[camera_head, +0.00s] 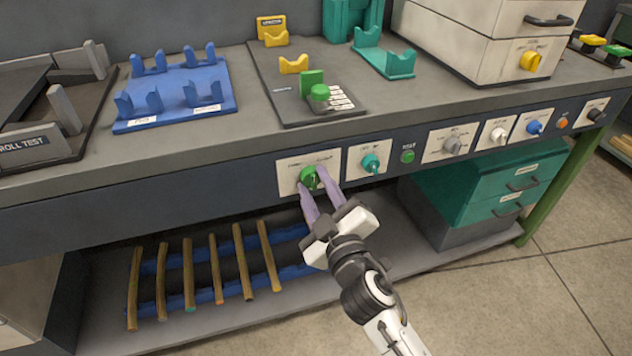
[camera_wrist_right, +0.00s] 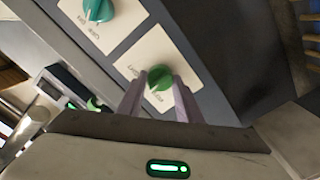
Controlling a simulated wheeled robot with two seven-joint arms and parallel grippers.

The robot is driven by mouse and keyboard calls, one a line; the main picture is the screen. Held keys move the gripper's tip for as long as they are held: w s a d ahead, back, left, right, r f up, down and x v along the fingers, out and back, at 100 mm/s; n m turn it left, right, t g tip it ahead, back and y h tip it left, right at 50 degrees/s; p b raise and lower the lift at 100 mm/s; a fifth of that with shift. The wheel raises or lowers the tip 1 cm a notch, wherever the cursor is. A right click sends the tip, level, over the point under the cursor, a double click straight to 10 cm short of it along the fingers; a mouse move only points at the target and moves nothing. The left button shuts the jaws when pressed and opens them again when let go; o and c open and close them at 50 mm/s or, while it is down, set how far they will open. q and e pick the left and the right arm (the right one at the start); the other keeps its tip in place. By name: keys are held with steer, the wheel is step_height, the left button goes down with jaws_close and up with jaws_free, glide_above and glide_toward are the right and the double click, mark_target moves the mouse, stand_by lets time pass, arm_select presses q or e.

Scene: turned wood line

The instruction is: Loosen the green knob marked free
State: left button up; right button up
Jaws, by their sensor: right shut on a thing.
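The green knob (camera_head: 308,178) sits on a white labelled plate (camera_head: 286,179) on the front panel of the bench. The label print is too small to read surely. My right gripper (camera_head: 315,184) is at the knob, with its two purple fingers on either side, shut on it. In the right wrist view the green knob (camera_wrist_right: 159,77) shows between the fingertips, with a white pointer line on its face. My left gripper is not in view.
A teal knob (camera_head: 370,163) on its own plate is close to the right, then a green button (camera_head: 407,157) and more knobs along the panel. Below, a shelf holds several wooden rods (camera_head: 215,268) and teal drawers (camera_head: 490,190). Blue holders (camera_head: 175,90) stand on the bench top.

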steer(key=shift+n, duration=0.9)
steer(key=n+p, duration=0.1)
steer(key=n, duration=0.1)
steer(key=shift+n, duration=2.3)
steer(key=o, duration=1)
steer(key=shift+o, duration=0.2)
